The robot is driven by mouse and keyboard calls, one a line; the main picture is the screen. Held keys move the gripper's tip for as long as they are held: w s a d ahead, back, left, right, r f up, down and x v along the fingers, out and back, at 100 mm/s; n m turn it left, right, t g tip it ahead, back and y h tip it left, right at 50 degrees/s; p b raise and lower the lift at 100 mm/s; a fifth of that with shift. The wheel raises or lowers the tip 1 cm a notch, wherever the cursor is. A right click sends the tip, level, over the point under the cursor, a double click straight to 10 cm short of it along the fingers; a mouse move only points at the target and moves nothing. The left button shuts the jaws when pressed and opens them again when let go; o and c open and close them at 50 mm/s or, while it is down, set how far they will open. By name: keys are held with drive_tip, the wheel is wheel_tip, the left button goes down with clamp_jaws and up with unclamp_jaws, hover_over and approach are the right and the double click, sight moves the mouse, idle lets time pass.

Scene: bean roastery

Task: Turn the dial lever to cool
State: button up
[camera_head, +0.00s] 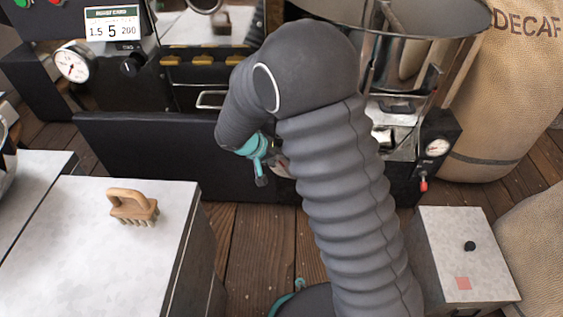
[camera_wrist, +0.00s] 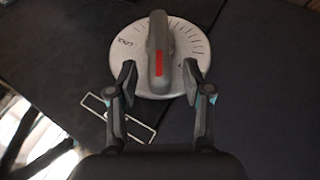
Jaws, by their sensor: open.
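The dial shows in the wrist view as a pale round plate (camera_wrist: 178,78) with tick marks and small lettering at its left that I cannot read clearly. Its grey lever (camera_wrist: 159,45) with a red stripe stands about upright in the picture across the plate. My gripper (camera_wrist: 160,75) is open, one finger on each side of the lever's lower end, with gaps on both sides. In the head view my gripper (camera_head: 262,165) is partly seen beside the black panel; my arm hides the dial and lever there.
A black roaster panel (camera_head: 130,150) runs behind my arm. A pale cabinet (camera_head: 70,240) with a wooden brush (camera_head: 133,206) stands at left. A grey box (camera_head: 465,255) stands at lower right, with a burlap sack (camera_head: 515,90) behind. Wooden floor (camera_head: 250,250) shows between.

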drive_tip(key=shift+x, duration=1.25)
drive_tip(key=shift+c, duration=0.2)
clamp_jaws()
drive_tip(key=shift+a, duration=0.1)
